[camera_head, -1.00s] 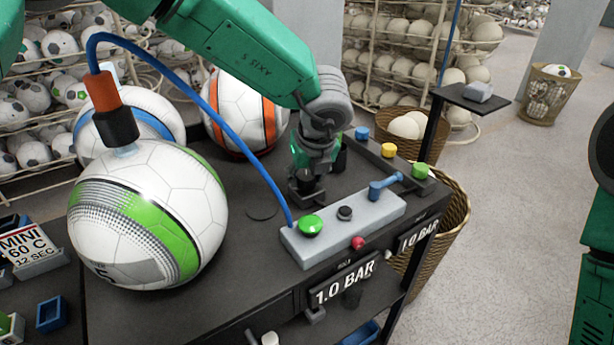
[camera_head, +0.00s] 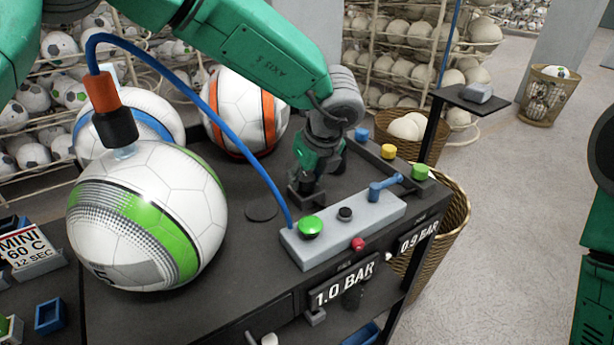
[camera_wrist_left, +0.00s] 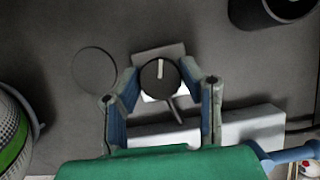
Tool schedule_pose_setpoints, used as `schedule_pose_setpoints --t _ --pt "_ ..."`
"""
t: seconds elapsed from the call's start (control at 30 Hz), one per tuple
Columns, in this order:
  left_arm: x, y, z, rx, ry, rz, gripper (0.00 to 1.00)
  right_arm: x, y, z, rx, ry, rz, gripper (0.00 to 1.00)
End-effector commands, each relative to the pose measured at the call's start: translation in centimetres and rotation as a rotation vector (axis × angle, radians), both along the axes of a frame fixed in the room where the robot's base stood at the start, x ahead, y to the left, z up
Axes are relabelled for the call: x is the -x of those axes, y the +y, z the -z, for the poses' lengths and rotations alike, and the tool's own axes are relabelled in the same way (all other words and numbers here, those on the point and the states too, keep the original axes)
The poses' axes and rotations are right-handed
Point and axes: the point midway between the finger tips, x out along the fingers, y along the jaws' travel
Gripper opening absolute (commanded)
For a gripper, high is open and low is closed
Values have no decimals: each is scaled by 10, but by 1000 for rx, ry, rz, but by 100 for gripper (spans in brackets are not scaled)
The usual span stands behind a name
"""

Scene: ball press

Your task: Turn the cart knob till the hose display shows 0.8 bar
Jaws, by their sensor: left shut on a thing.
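The knob (camera_wrist_left: 160,82) shows in the left wrist view as a black disc with a white pointer mark aimed near the picture's top. My left gripper (camera_wrist_left: 161,75) is shut on it, one finger on each side. In the head view my left gripper (camera_head: 306,192) is down on the dark cart top (camera_head: 240,265), behind the grey button box, and hides the knob. The right-hand display (camera_head: 418,236) on the cart's front reads 0.9 BAR. The nearer display (camera_head: 344,285) reads 1.0 BAR. My right gripper is out of view.
A ball (camera_head: 150,215) with a green band stands at the left under an orange and black fitting (camera_head: 108,108). A blue hose (camera_head: 215,112) arches to the grey button box (camera_head: 345,227). A blue lever (camera_head: 386,187) and a post with a small shelf (camera_head: 470,98) stand to the right.

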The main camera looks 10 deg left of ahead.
Motion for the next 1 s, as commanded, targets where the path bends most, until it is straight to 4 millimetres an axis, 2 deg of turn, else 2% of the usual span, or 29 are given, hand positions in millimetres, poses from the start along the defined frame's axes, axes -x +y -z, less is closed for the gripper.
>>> schedule_pose_setpoints --t 0.5,0.53,0.57,0.87,1.0 --pt "-2 -1 -2 3 -7 -1 6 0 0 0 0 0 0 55" --pt "-2 -1 -2 3 -7 -1 45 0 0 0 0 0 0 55" --pt "-2 -1 -2 3 -7 0 55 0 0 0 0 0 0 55" --pt "0 0 -2 1 -4 -1 55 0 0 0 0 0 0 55" --pt "2 -3 -10 2 -5 -1 55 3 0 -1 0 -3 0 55"
